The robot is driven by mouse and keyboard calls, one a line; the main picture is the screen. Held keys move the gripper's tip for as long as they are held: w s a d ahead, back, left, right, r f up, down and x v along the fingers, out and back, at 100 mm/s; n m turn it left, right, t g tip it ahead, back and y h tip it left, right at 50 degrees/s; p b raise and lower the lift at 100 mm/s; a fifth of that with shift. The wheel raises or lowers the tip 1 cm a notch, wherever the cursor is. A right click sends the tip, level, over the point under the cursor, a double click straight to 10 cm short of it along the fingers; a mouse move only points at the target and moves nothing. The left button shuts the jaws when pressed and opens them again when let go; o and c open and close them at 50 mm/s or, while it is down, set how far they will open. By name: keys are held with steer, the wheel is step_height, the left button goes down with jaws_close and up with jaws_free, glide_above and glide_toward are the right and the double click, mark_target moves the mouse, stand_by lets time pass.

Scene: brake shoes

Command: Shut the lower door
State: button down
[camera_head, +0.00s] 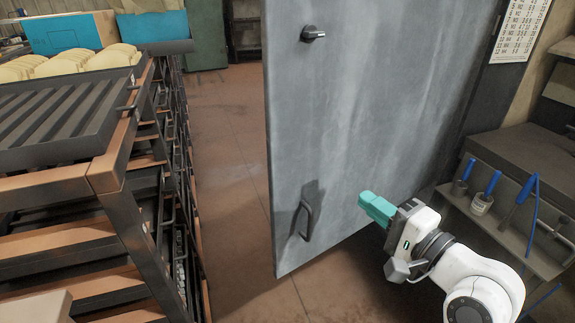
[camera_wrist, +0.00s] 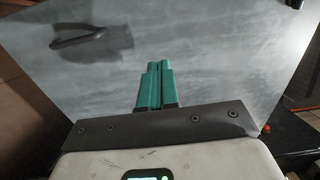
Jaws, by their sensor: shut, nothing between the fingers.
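A large grey metal door (camera_head: 370,110) stands open in the middle of the head view, its free edge on the left and its far side by the wall at right. It has a dark pull handle (camera_head: 308,208) low near the free edge and a small dark knob (camera_head: 313,34) higher up. My gripper (camera_head: 372,205) with green fingers is in front of the door's lower part, right of the pull handle. In the wrist view the fingers (camera_wrist: 155,82) are together and empty, pointing at the door face (camera_wrist: 215,50), with the handle (camera_wrist: 95,45) at upper left. I cannot tell whether they touch it.
A rack (camera_head: 120,165) with trays stands at left, with a strip of brown floor (camera_head: 225,150) clear between it and the door. A grey bench (camera_head: 530,155) with blue-handled tools (camera_head: 490,185) stands at right, close to my arm. A calendar (camera_head: 520,28) hangs on the wall.

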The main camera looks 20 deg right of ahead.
mark_target(313, 160)
steer(key=p+x, duration=0.1)
steer(key=x, duration=1.3)
steer(key=shift+a+r+p, duration=0.1)
steer(key=shift+r+p, duration=0.05)
steer(key=shift+p, duration=0.15)
steer(key=shift+w, duration=0.1)
